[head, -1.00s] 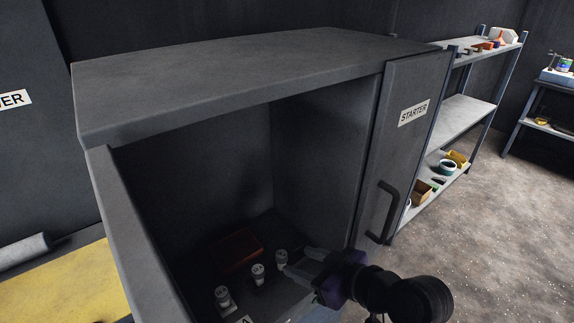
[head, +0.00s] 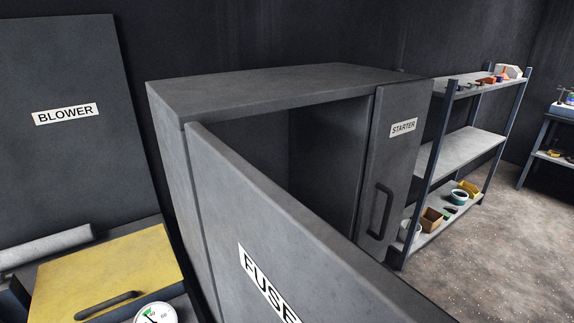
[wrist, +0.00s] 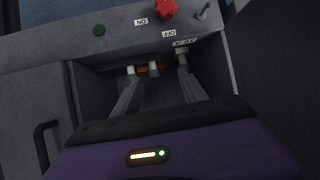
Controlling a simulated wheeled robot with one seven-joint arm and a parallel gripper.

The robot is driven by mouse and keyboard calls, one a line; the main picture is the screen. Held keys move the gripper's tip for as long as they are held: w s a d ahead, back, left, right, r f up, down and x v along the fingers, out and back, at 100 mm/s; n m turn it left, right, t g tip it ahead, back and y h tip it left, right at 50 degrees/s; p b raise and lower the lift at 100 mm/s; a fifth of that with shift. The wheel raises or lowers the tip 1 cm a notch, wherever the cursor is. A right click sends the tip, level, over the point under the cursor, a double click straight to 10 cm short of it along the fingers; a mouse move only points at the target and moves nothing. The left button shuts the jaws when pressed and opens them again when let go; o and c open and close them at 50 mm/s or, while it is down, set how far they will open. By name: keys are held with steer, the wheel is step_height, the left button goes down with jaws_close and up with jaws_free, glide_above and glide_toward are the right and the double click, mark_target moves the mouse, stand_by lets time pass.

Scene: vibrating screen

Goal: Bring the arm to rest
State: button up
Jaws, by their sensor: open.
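My gripper (wrist: 155,80) shows in the wrist view, its two grey fingers spread apart with nothing held between them. Beyond the fingertips is the open fuse compartment, with small white-topped fuses (wrist: 153,66) in a row and a reddish piece (wrist: 144,71) by them. The right finger overlaps the fuse below a small label (wrist: 185,43); I cannot tell whether it touches. In the head view neither my gripper nor the fuses show; the cabinet (head: 275,85) stands with its FUSE door (head: 270,235) swung open across the front.
The STARTER door (head: 398,150) with its dark handle is shut at the right. A BLOWER panel (head: 65,170) and yellow lid (head: 110,270) are at left. Shelves (head: 465,150) stand behind at right, with open floor (head: 485,245).

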steer(key=w+d+r+m+t+h, duration=0.2)
steer(key=d+r+m+t, duration=0.2)
steer(key=d+r+t, duration=0.1)
steer(key=s+d+f+m+t+h, duration=0.1)
steer(key=s+d+m+t+h, duration=0.3)
steer(key=s, duration=0.4)
steer(key=s+d+f+g+h, duration=0.1)
steer(key=s+d+f, duration=0.1)
steer(key=s, duration=1.4)
steer(key=s+d+f+g+h, duration=0.1)
steer(key=s+d+f+g, duration=0.1)
steer(key=s, duration=1.4)
steer(key=shift+d, duration=0.25)
